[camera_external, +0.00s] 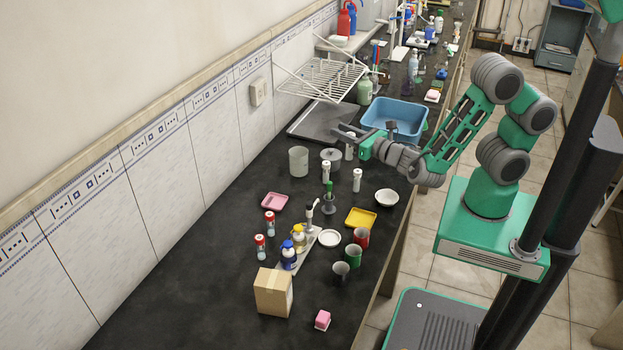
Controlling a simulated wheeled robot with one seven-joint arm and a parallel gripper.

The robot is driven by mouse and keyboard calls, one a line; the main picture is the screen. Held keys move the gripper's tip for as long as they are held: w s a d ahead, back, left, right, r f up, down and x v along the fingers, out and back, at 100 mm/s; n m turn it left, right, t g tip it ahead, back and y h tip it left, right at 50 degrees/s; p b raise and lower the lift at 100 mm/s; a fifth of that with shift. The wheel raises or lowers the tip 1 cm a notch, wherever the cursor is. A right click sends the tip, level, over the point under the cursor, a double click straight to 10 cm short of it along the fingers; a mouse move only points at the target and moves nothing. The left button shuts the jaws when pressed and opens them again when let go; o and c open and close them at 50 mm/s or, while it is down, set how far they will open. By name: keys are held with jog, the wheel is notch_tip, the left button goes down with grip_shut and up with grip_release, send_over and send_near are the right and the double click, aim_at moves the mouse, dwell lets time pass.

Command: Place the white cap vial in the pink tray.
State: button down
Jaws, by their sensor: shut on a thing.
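My gripper (350,135) is at the upper middle of the external view, reaching in from the right above the dark bench. It is shut on a white cap vial (349,152), which shows just below the fingers; the grip itself is small and partly hidden. Two similar white cap vials, one on the left (325,174) and one on the right (357,180), stand upright on the bench nearer the camera. The pink tray (275,203) lies flat and looks empty, to the lower left of my gripper, near the wall side.
A grey beaker (298,161) and a grey pot (331,158) stand between gripper and pink tray. A blue basin (395,119) is behind. A white bowl (387,198), yellow tray (361,218), red-capped vials (269,223), cups and a cardboard box (273,292) stand nearer.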

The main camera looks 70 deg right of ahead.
jog(key=s+a+f+n+y+b, duration=0.25)
jog(key=a+y+b, duration=0.2)
jog(key=a, duration=0.65)
jog(key=s+a+f+n+y+b, duration=0.2)
jog(key=s+a+n+y+b, duration=0.3)
jog(key=a, duration=0.6)
jog(key=s+a+f+n+g+y+b, duration=0.2)
jog(key=s+a+f+n+y+b, duration=0.1)
jog(key=s+a+y+b, duration=0.3)
jog(key=s+a+f, duration=0.1)
jog(key=s+a, duration=0.1)
jog(key=s, duration=0.1)
jog(key=shift+s+a, duration=0.25)
jog(key=shift+s, duration=0.1)
jog(key=w+a+f+b, duration=0.1)
jog(key=w+a+f, duration=0.2)
jog(key=f, duration=0.1)
jog(key=w+a+f+b, duration=0.1)
jog(key=w+a+f, duration=0.2)
jog(key=w+f, duration=0.1)
jog(key=w+a+f+b, duration=0.2)
jog(key=w+a+f, duration=0.1)
jog(key=f, duration=0.1)
jog(key=shift+w+a+f, duration=0.15)
jog(key=shift+w+f, duration=0.05)
jog(key=shift+w, duration=0.2)
jog(key=shift+f, duration=0.1)
